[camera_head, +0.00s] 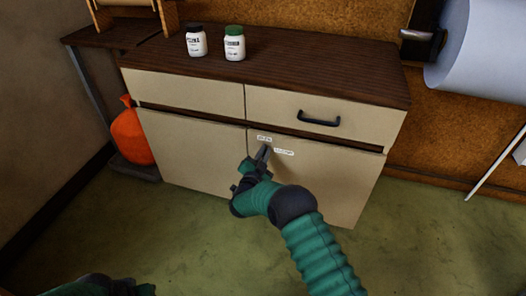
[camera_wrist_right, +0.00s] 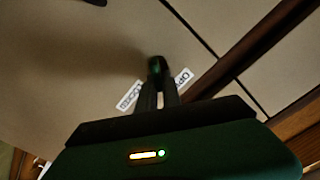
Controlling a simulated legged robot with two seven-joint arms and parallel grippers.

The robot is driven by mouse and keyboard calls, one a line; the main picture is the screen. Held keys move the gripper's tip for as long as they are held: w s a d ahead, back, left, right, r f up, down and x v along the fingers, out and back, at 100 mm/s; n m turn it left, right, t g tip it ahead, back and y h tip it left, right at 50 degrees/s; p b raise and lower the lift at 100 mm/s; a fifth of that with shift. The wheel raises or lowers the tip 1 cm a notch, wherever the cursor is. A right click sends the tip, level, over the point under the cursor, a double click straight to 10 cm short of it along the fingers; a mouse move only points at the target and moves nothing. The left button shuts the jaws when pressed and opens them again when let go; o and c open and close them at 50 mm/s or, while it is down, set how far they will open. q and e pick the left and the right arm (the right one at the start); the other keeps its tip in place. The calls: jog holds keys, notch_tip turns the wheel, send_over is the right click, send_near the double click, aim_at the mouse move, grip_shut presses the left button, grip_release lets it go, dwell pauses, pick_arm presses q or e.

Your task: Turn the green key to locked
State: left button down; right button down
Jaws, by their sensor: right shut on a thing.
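The green key (camera_wrist_right: 157,67) sits in the front of the cabinet's lower right door, between two small white labels. In the wrist view one label (camera_wrist_right: 183,77) starts with "OP", and the other label (camera_wrist_right: 130,97) seems to read "LOCKED". The labels also show in the head view, the upper one (camera_head: 264,138) and the lower right one (camera_head: 284,152). My right gripper (camera_wrist_right: 159,92) is shut on the key at the door; its fingers (camera_head: 264,152) hide the key in the head view. The key's exact angle is hard to tell. Only part of my left arm shows at the bottom left.
The beige cabinet (camera_head: 195,148) has a dark wooden top with two white bottles, one black-capped (camera_head: 196,42) and one green-capped (camera_head: 235,44). A black drawer handle (camera_head: 319,118) sticks out above the door. An orange bag (camera_head: 131,134) stands left. The floor in front is clear.

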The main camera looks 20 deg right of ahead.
jog(key=shift+s+d+f+m, duration=0.1)
jog(key=shift+f+m, duration=0.15)
jog(key=shift+m, duration=1.25)
jog(key=shift+s+d+f+m, duration=0.1)
jog(key=shift+d+f+m, duration=0.1)
jog(key=shift+m, duration=1.3)
jog(key=shift+s+d+f+m, duration=0.1)
jog(key=shift+f+m, duration=0.15)
jog(key=shift+m, duration=1.25)
jog(key=c, duration=1.5)
grip_release()
jog(key=shift+w, duration=0.1)
jog(key=shift+a, duration=0.1)
jog(key=p+v, duration=0.7)
jog(key=v, duration=1)
